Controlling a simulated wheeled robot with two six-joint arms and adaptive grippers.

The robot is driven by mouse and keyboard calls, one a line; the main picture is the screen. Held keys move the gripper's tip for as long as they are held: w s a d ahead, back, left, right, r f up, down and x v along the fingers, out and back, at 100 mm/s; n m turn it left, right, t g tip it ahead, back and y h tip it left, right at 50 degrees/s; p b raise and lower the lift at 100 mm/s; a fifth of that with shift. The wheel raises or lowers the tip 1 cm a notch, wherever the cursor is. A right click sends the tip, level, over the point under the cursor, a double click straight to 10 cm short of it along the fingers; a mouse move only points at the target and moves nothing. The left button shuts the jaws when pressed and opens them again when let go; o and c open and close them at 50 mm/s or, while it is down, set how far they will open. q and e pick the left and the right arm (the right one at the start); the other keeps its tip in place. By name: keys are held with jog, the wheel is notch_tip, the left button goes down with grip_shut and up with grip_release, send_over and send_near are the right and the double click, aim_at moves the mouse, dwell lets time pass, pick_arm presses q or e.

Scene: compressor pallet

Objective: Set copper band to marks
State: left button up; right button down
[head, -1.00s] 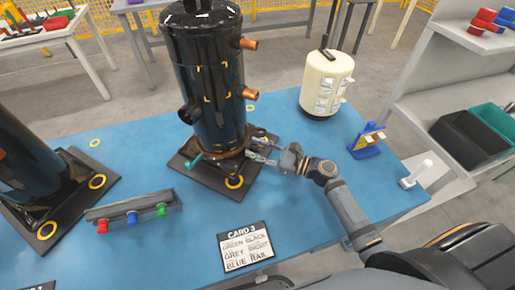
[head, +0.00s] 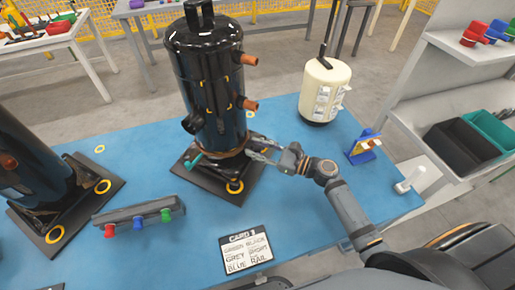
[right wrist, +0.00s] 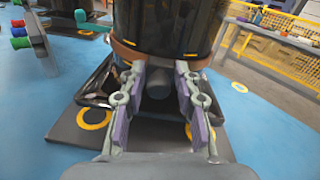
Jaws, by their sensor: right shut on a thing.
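The copper band (head: 231,154) runs around the foot of the tall black compressor (head: 212,80) in the middle of the table. It also shows in the right wrist view (right wrist: 124,50), low on the black shell. A teal handle (head: 196,161) sticks out at the band's left side. My right gripper (head: 252,149) is at the band's right side. In the right wrist view its two fingers (right wrist: 158,70) stand apart with their tips against the band, shut on it. A dark round part (right wrist: 156,89) shows between the fingers. My left gripper is out of view.
The compressor stands on a dark base plate (head: 188,180) with yellow rings. A second compressor (head: 30,160) stands at left. A rack with coloured knobs (head: 137,214), a card (head: 246,252), a cream tank (head: 324,88) and a blue stand (head: 364,148) surround it. Blue tabletop between them is clear.

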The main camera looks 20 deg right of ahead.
jog(key=c, duration=1.2)
grip_release()
jog(key=v, duration=1.2)
jog(key=shift+f, duration=0.1)
